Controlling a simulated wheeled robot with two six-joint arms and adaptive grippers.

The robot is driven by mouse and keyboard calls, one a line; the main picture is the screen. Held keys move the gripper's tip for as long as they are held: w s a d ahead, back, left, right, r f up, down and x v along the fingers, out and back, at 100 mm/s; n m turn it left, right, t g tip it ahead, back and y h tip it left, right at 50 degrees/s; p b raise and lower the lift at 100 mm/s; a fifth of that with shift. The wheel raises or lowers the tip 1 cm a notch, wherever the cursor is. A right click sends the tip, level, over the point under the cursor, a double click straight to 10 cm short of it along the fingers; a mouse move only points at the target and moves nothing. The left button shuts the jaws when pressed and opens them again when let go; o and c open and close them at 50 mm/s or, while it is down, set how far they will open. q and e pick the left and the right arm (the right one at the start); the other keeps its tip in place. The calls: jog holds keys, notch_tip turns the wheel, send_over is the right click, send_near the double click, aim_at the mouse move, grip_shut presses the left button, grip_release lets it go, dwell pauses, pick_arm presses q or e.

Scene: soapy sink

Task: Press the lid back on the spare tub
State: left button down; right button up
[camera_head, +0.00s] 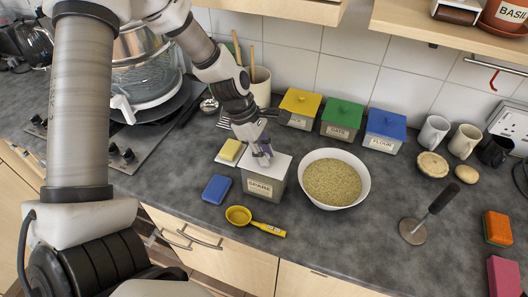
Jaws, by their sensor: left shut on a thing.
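The spare tub (262,188), a grey box with a "SPARE" label, stands upright on the dark worktop near the middle of the head view. A pale grey, flat lid (281,165) is at its top. My left gripper (263,158) comes down from above and is shut on the lid's handle, which the fingers mostly hide. The lid looks level and lined up with the tub; I cannot tell whether it is fully seated. My right gripper is not in view.
A bowl of grain (332,180) stands close to the tub's right. Yellow (300,104), green (342,117) and blue-lidded (385,130) tubs stand behind.

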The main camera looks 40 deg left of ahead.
pick_arm(q)
jog(key=shift+f, duration=0.3)
dwell(0.5)
jog(key=shift+f+p, duration=0.1)
jog(key=shift+p, duration=0.3)
dwell(0.3)
jog(key=shift+c, duration=2.2)
grip_release()
notch_tip(320, 180, up, 5)
jog(key=p, duration=0.5)
jog(key=shift+r, duration=1.05)
